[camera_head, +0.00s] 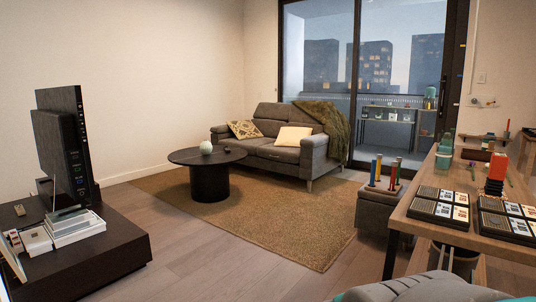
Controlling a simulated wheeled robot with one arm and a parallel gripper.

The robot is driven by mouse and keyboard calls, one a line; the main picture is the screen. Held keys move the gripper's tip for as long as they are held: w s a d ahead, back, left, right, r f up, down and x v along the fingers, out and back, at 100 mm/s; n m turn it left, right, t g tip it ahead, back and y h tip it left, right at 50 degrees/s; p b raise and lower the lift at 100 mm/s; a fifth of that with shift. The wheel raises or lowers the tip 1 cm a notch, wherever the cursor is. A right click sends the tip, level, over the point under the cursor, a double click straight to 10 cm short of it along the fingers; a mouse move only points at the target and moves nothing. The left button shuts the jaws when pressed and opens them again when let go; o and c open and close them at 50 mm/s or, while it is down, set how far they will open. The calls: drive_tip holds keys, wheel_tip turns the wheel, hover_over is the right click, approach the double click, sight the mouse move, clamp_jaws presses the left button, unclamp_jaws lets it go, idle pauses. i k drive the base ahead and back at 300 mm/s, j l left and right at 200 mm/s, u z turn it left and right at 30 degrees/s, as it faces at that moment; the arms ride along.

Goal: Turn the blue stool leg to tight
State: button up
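A grey upholstered stool (370,208) stands beside the left end of the wooden table. Several thin coloured legs stick up from its top. The blue leg (378,168) is at the left of the group, next to a red one (373,172). A red leg (392,177) and a yellowish one (398,170) stand to the right. All look upright; at this size I cannot tell how tightly the blue leg sits. My gripper is not in view.
A sofa (270,150) and round black table (211,185) stand on the rug (290,235). Floor (200,265) is clear between the low black unit (100,262) and rug.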

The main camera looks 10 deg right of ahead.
sight(374, 165)
drive_tip(key=i+u, duration=0.4)
drive_tip(key=i, duration=0.65)
drive_tip(key=i+z, duration=0.65)
drive_tip(key=z, duration=0.15)
drive_tip(key=i+j+z, duration=0.1)
drive_tip(key=i+z, duration=0.25)
drive_tip(key=i+l+z, duration=0.1)
drive_tip(key=i+z, duration=0.75)
drive_tip(key=i+u, duration=0.15)
drive_tip(key=i, duration=0.4)
drive_tip(key=i+l+u, duration=0.2)
drive_tip(key=i, duration=0.35)
drive_tip(key=i+l+u, duration=0.15)
drive_tip(key=i, duration=0.4)
drive_tip(key=i+j, duration=0.3)
drive_tip(key=l, duration=0.1)
